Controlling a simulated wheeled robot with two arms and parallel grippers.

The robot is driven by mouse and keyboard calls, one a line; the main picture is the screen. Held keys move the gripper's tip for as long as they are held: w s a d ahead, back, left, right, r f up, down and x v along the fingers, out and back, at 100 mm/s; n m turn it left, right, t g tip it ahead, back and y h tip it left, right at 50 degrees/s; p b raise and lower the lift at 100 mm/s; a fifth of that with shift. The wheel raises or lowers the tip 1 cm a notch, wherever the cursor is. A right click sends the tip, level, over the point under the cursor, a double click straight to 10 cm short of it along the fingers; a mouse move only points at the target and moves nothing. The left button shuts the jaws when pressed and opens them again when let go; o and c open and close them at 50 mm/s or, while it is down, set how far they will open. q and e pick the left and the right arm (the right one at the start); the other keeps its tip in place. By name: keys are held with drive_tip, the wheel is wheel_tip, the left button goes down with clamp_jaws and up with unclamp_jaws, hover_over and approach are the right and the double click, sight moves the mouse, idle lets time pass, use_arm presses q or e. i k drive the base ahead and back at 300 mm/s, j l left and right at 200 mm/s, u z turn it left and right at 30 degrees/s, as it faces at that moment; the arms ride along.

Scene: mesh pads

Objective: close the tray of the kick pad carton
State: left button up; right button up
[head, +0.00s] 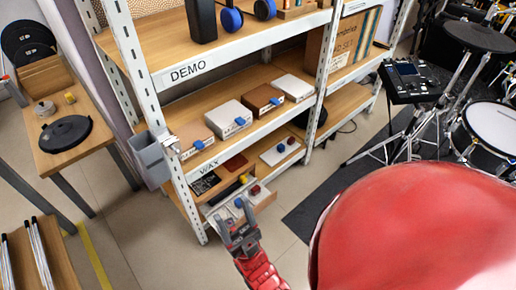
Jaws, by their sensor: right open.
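A pale, shallow tray (214,211) sticks out at the front of the lowest shelf level, with small blue and red pieces on it. It looks like the tray of the kick pad carton, but no label on it is readable. My right gripper (233,212), on a red arm from below, is open with its fingers up at the tray's front edge. I cannot tell whether it touches the tray. The gripper hides part of the tray's front. The carton body behind is mostly hidden under the shelf. My left gripper is not in view.
The metal rack has a white upright (180,190) close left of the tray. Above are several cartons with blue tabs, such as a white one (228,118). A grey bin (150,160) hangs on the left. Electronic drums (495,120) stand right. Floor in front is clear.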

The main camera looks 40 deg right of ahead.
sight(224, 201)
drive_tip(key=z, duration=1.05)
drive_tip(key=l, duration=1.15)
drive_tip(key=i+u, duration=0.05)
